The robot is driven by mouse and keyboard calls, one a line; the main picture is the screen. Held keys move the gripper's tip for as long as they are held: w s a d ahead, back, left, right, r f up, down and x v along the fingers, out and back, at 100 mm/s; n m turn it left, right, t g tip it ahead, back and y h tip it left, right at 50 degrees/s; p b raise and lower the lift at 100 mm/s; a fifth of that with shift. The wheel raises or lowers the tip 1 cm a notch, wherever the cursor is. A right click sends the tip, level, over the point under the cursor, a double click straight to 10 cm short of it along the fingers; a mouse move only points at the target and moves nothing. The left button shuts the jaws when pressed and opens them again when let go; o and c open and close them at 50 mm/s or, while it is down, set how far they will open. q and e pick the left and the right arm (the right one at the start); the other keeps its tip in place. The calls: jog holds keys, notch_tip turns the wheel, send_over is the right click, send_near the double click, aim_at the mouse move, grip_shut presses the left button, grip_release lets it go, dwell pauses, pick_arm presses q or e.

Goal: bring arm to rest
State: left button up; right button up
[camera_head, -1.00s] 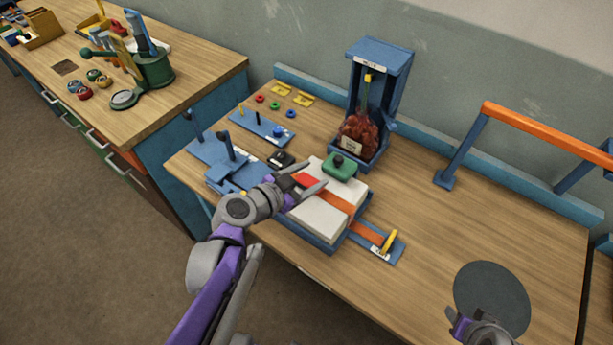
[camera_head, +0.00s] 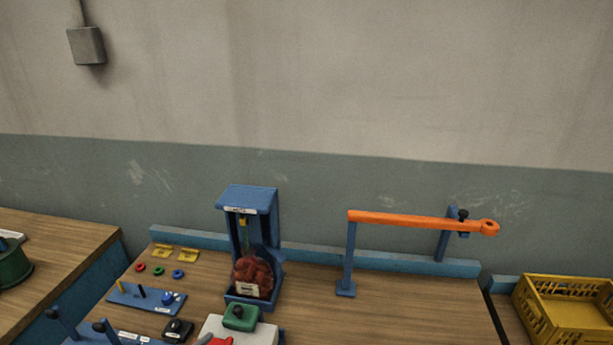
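An orange arm (camera_head: 415,220) runs level from the top of a blue post (camera_head: 349,262) to a ringed end at the right. A second blue post (camera_head: 444,240) stands at the arm's right part, with a black knob (camera_head: 463,214) near its top; I cannot tell whether the arm touches it. At the bottom edge, a small grey tip beside a red patch (camera_head: 222,340) may be part of my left gripper; its opening is not shown. My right gripper is out of view.
A blue stand (camera_head: 246,200) holds a dark red sack (camera_head: 252,276). A green block (camera_head: 240,317) sits on a white block (camera_head: 262,334). Pegs and coloured rings lie left. A yellow crate (camera_head: 535,317) stands right. Bench around the left post is clear.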

pick_arm(q)
jog(key=s+d+f+g, duration=0.1)
jog(key=d, duration=0.1)
jog(key=s+d+f+n+g, duration=0.1)
jog(key=s+g, duration=0.1)
jog(key=s+d+f+g, duration=0.1)
jog(key=s+d+f, duration=0.1)
jog(key=shift+d+n, duration=0.3)
jog(key=shift+s+a+f+n+g+y, duration=0.2)
jog(key=shift+s+n+g+y, duration=0.3)
jog(key=shift+s, duration=0.4)
jog(key=shift+s+a+f+n+g+y, duration=0.2)
jog(key=shift+s+n+g+y, duration=0.3)
jog(key=shift+s, duration=0.4)
jog(key=shift+s+a+f+n+g+y, duration=0.2)
jog(key=shift+s+n+g+y, duration=0.3)
jog(key=shift+s, duration=0.4)
